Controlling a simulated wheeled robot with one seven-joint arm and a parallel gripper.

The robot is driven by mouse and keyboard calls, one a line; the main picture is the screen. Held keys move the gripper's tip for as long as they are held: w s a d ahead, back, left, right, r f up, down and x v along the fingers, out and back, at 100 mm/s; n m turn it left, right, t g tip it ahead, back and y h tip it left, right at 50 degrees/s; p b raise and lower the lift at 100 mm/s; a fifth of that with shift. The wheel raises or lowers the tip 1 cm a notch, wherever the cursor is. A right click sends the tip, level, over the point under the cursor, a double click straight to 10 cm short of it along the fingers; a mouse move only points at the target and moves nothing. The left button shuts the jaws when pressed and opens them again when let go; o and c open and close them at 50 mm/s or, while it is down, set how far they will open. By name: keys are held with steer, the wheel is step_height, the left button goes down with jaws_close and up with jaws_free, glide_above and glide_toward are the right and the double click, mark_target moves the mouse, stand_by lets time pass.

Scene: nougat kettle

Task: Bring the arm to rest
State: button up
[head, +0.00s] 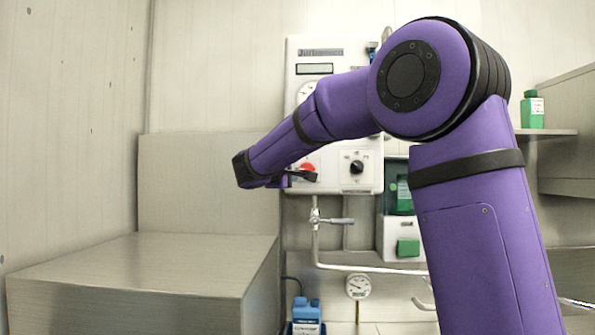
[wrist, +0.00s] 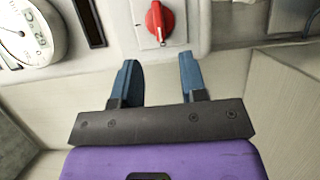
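My purple arm reaches from the right across the head view, in front of a white control panel (head: 343,165). My gripper (head: 300,176) is at its far end, just by the red knob (head: 307,170) in that view. In the wrist view my gripper (wrist: 158,75) has its two blue fingers well apart, with nothing between them. The red knob (wrist: 159,20) is beyond the fingertips, and they do not appear to touch it. The arm hides part of the panel in the head view.
A black knob (head: 357,167) is on the panel, with a pipe and valve (head: 330,220) below. A grey block (head: 150,270) is at lower left. A blue bottle (head: 306,315) stands low, and a green bottle (head: 532,110) is on the right shelf. A dial gauge (wrist: 32,35) is left.

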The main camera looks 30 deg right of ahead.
steer(key=shift+v, duration=0.95)
steer(key=s+d+f+m+g+y, duration=0.1)
steer(key=s+f+m+g+y, duration=0.3)
steer(key=s, duration=0.6)
steer(key=s+d+f+y, duration=0.15)
steer(key=s+f, duration=0.35)
steer(key=s, duration=0.5)
steer(key=s+a+f+m+y, duration=0.1)
steer(key=s+a+f+y, duration=0.3)
steer(key=s, duration=0.5)
steer(key=s+a+f+m+y, duration=0.1)
steer(key=s+a+f+y, duration=0.4)
steer(key=s, duration=0.5)
step_height(320, 180, down, 4)
steer(key=shift+s+a+r+m, duration=0.2)
steer(key=shift+a+m, duration=0.2)
steer(key=shift+a, duration=0.65)
